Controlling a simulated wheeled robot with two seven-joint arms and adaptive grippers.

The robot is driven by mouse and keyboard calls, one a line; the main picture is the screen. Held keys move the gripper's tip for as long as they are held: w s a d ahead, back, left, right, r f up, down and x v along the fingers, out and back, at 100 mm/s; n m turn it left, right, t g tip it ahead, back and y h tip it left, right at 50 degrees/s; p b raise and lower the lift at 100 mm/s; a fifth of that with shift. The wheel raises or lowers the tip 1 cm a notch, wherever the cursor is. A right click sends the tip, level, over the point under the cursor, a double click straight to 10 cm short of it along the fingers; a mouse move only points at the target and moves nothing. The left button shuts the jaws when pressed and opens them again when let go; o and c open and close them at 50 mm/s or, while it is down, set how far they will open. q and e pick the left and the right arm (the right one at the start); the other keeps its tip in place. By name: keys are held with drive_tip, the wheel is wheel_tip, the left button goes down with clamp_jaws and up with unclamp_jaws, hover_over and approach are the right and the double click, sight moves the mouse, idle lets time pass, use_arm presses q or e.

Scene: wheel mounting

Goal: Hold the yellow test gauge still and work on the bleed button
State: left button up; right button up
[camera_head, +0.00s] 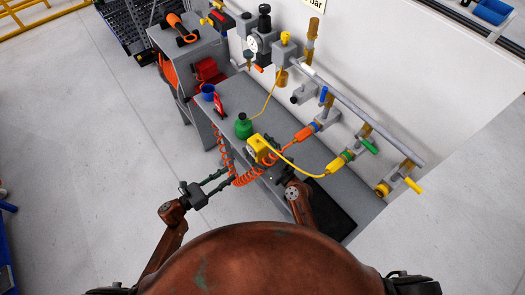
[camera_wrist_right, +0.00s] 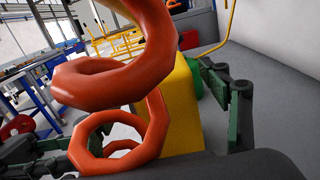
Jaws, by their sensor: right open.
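The yellow test gauge (camera_head: 260,147) is a boxy body near the front edge of the grey bench, with a yellow hose running from it. In the right wrist view its yellow side (camera_wrist_right: 182,110) stands between the spread fingers of my right gripper (camera_wrist_right: 150,112), partly behind orange hose coils. I cannot tell whether a finger touches it. In the head view my right gripper (camera_head: 273,172) is just below the gauge, partly hidden. My left gripper (camera_head: 229,177) has its fingers apart, empty, left of the gauge beside the coiled hose. I cannot make out the bleed button.
The orange coiled hose (camera_head: 243,179) hangs along the bench front, between my left gripper and the gauge. Pipes with coloured valve handles (camera_head: 368,146) line the wall.

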drive_tip(key=shift+w+a, duration=0.15)
drive_tip(key=shift+w, duration=0.05)
drive_tip(key=c, duration=1.6)
drive_tip(key=shift+o, duration=0.2)
use_arm(q)
drive_tip(key=shift+c, duration=0.4)
clamp_jaws()
idle(0.4)
